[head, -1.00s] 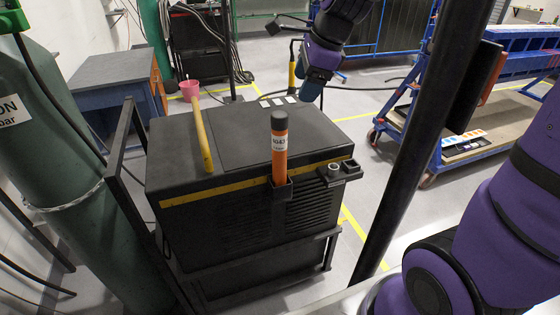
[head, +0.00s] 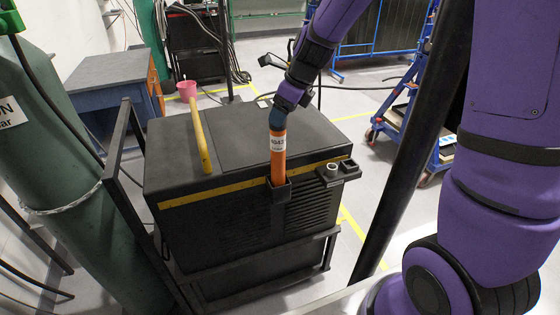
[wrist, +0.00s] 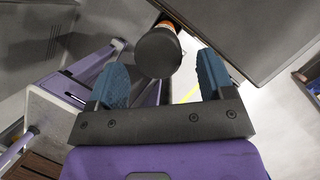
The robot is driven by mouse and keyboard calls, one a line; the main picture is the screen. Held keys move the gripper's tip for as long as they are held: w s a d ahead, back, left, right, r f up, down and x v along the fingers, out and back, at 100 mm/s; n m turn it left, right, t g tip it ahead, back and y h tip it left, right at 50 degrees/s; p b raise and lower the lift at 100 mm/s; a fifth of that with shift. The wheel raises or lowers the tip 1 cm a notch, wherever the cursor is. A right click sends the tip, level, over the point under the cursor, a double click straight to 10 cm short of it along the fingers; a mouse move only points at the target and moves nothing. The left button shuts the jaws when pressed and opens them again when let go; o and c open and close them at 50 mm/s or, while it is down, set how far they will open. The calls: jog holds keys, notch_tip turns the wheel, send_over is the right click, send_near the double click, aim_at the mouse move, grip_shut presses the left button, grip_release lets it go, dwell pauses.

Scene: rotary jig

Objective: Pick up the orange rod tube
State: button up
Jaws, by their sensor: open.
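The orange rod tube (head: 278,160) stands upright in a small black holder (head: 281,190) on the front of the black machine. My gripper (head: 278,119) is at the top of the tube. In the wrist view the tube's round black cap (wrist: 158,53) lies between and slightly beyond the two blue fingers of my gripper (wrist: 160,82). The fingers are apart, with a gap on each side of the cap.
The black machine (head: 250,135) has a yellow handle (head: 201,135) lying on top and a small ring fitting (head: 332,169) at the front right. A black post (head: 415,140) stands at right. A green gas cylinder (head: 60,170) stands at left.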

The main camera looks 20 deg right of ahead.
jog(key=x, duration=0.4)
jog(key=shift+s+a+f, duration=0.1)
jog(key=shift+f, duration=0.05)
grip_shut()
